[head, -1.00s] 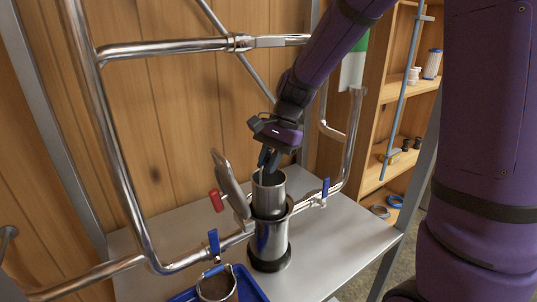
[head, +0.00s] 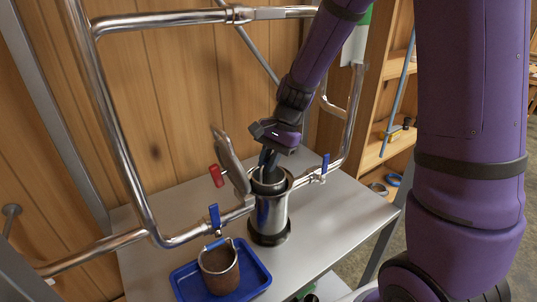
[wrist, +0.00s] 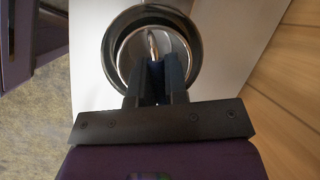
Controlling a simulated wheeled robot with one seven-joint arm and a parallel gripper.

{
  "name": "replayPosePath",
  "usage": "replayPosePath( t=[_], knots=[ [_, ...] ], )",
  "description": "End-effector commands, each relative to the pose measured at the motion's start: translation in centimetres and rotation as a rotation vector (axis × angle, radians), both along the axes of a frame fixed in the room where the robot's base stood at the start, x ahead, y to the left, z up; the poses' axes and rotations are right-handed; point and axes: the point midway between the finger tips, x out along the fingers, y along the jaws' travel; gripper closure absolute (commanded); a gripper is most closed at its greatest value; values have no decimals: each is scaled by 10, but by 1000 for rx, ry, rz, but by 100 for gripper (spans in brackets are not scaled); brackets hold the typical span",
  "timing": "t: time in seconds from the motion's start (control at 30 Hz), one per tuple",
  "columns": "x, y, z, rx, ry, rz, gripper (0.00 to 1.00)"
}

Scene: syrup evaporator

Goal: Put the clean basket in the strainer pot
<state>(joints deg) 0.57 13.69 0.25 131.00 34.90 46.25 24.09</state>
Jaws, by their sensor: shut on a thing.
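The strainer pot (head: 269,220) is a shiny metal cylinder with a dark base, standing upright on the metal table. Its hinged lid (head: 231,160) is tilted up on the left. The clean basket (head: 269,183) is a metal cylinder, now mostly down inside the pot, with only its upper part showing. My gripper (head: 267,162) is above the pot mouth, shut on the basket's thin handle (wrist: 152,44). In the wrist view the fingers (wrist: 158,75) reach over the round rim of the pot (wrist: 112,62). How deep the basket sits is hidden.
A brown, dirty-looking basket (head: 219,272) stands in a blue tray (head: 258,279) at the front. Pipes with blue valve handles (head: 214,219) (head: 325,166) and a red handle (head: 216,176) flank the pot. Wooden shelves (head: 385,150) stand behind right. The table's right side (head: 345,207) is clear.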

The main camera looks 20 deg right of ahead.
Motion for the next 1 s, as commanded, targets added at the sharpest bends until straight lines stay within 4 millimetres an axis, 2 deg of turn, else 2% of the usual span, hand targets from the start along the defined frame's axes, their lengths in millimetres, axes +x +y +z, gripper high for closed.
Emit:
replayPosePath(
  t=[0.6, 1.0],
  knots=[
    [0, 0, -40, 0, 2, 1, 100],
    [0, 0, -46, 0, 0, 0, 100]
  ],
)
